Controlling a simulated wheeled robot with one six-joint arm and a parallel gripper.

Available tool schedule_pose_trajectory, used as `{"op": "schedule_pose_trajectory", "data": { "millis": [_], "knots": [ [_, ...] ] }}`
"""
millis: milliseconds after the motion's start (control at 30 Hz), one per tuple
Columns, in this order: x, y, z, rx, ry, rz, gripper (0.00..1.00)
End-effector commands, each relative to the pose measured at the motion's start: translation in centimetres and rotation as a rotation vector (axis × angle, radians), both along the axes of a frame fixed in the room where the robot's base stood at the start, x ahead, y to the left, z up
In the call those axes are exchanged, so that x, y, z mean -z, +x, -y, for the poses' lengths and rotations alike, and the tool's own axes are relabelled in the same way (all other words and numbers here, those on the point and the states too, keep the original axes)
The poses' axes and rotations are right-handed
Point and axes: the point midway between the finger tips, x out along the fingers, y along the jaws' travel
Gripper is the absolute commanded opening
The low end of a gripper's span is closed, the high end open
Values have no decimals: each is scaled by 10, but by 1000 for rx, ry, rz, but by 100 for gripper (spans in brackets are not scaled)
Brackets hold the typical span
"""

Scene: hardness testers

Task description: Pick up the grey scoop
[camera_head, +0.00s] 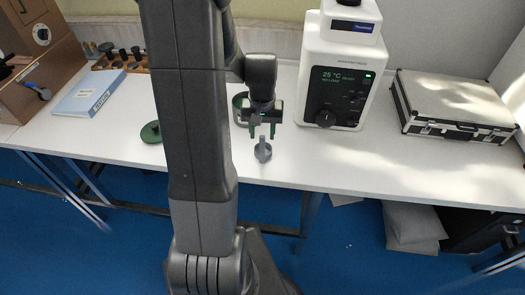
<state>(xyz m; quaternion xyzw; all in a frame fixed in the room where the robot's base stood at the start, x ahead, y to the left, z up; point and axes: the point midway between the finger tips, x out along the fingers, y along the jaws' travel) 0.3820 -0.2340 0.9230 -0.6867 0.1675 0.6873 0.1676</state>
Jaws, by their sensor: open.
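The grey scoop (263,151) lies on the white table near its front edge, small in the camera_head view. Part of the gripper's surroundings is hidden behind my arm.
A white tester (339,75) with a lit display stands close on the right. A silver case (452,104) lies farther right. A green round object (151,132) and a blue-white book (90,94) lie left. The white table (345,165) is clear at front right.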

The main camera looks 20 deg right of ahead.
Motion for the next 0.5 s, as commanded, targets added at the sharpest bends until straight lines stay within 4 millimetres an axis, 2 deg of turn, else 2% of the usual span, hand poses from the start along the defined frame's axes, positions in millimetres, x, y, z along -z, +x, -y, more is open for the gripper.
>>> {"op": "schedule_pose_trajectory", "data": {
  "millis": [133, 400, 500],
  "knots": [
    [9, 0, 0, 0, 1, -2, 42],
    [43, 0, 1, 0, 1, -2, 42],
    [50, 0, 1, 0, 0, -1, 42]
  ]
}}
